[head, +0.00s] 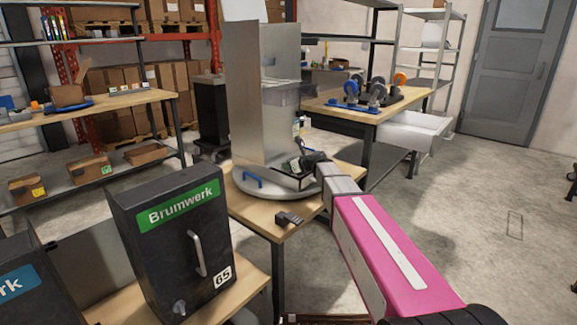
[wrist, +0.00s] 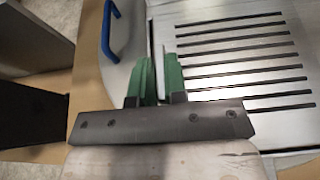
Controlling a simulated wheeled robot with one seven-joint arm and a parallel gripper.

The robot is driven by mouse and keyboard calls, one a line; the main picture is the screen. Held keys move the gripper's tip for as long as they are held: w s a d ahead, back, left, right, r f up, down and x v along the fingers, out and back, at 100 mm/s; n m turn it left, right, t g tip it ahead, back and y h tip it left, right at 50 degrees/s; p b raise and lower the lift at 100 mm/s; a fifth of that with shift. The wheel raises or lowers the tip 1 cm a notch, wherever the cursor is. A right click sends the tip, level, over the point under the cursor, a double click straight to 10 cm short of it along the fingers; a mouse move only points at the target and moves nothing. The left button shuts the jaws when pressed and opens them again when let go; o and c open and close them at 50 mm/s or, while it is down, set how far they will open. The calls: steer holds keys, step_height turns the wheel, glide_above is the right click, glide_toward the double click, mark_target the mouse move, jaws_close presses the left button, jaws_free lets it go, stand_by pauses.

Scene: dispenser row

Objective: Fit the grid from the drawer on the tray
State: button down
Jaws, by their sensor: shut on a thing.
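The grid (wrist: 235,60) is a silver plate with several dark parallel slots, at the right of the wrist view. My gripper (wrist: 158,78) has green fingers and is shut on the thin upright lip at the grid's left edge. In the head view my gripper (head: 303,163) is low at the front of the metal dispenser (head: 262,100), over its round grey base. A blue handle (head: 252,180) stands on the base's left side; it also shows in the wrist view (wrist: 109,25). I cannot tell whether the grid touches the tray beneath it. An open white drawer (head: 415,130) juts from the back table.
A black Brumwerk box (head: 175,240) marked 65 stands at the front left. A small dark block (head: 289,218) lies near the wooden table's front edge. Blue and orange wheeled items (head: 375,90) sit on the back table. The floor at right is mostly clear.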

steer(key=shift+f, duration=0.35)
steer(key=c, duration=1.1)
jaws_free()
steer(key=v, duration=1.1)
steer(key=s+d+f+n+g+h, duration=0.4)
steer(key=s+d+f+n, duration=0.3)
steer(key=s+f+n, duration=0.4)
steer(key=s+d+f+n+g+h, duration=0.4)
steer(key=s+d+f+n+h, duration=0.2)
steer(key=s+f+n, duration=0.6)
steer(key=s+d+n, duration=0.2)
steer(key=s, duration=0.2)
steer(key=shift+s+d+n+h, duration=0.15)
steer(key=shift+s+n+h, duration=0.15)
steer(key=shift+s+h, duration=0.1)
